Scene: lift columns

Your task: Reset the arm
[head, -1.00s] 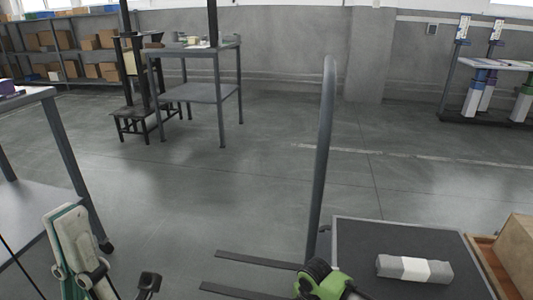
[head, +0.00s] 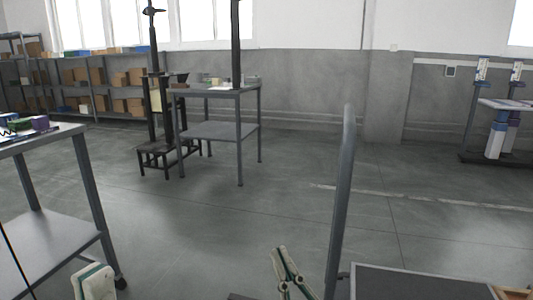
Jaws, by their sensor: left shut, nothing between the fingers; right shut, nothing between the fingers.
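My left gripper (head: 95,280), pale with a teal strip, shows at the bottom left edge. Only its upper end is in the picture, with nothing seen in it. My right gripper (head: 282,258), pale and green with dark joints, stands at the bottom centre, its narrow end pointing up. It is shut and empty, just left of the grey upright post. The rest of both arms is cut off by the bottom edge.
A grey table (head: 88,205) stands at the left with small coloured items on top. The grey post (head: 340,200) rises beside a dark-topped cart (head: 415,285) at the bottom right. A workbench (head: 215,92) and shelves (head: 60,85) stand farther back. The middle floor is clear.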

